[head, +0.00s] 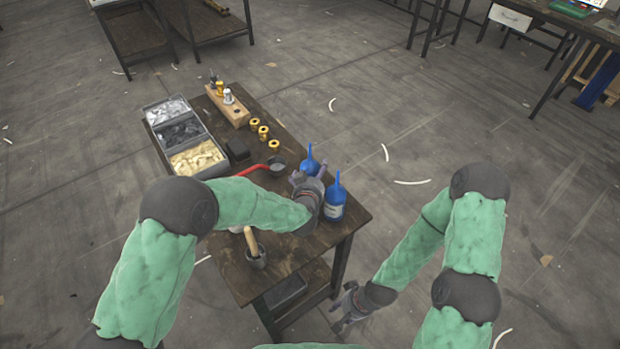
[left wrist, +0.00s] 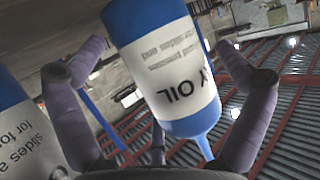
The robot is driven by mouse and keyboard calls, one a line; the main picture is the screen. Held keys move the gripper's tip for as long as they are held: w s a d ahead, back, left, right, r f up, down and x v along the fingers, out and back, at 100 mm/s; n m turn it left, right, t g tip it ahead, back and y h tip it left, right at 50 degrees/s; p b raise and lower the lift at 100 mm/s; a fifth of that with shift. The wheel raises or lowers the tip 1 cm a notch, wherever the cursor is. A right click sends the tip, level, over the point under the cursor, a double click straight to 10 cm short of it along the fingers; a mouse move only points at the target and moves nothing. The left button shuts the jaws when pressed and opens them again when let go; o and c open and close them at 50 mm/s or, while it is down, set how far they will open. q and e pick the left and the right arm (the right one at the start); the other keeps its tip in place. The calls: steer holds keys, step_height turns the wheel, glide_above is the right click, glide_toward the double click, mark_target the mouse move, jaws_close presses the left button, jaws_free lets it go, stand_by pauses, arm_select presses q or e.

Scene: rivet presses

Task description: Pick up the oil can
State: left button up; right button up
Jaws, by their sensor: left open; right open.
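Two blue bottles with thin spouts stand at the table's right end. One, the oil can (left wrist: 180,75), has a white label reading "OIL" in the left wrist view and appears upside down there between my open fingers. It seems to be the farther blue bottle (head: 309,164) in the head view, partly hidden by my left gripper (head: 310,178). The second bottle (head: 335,204) stands just right of my left gripper, and its label also shows at the left edge of the wrist view (left wrist: 22,125). Finger contact with the can is unclear. My right gripper (head: 347,306) is open and empty, off the table's front right side.
On the table (head: 285,257) are a parts bin (head: 168,141), a wooden block (head: 232,111) with fittings, several brass pieces (head: 263,132), a red-handled tool (head: 255,169) and a cup (head: 256,259) holding a wooden handle. Open floor lies to the right.

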arm_select(q)
steer(key=c, duration=1.3)
steer(key=shift+w+r, duration=0.1)
steer(key=shift+r, duration=0.1)
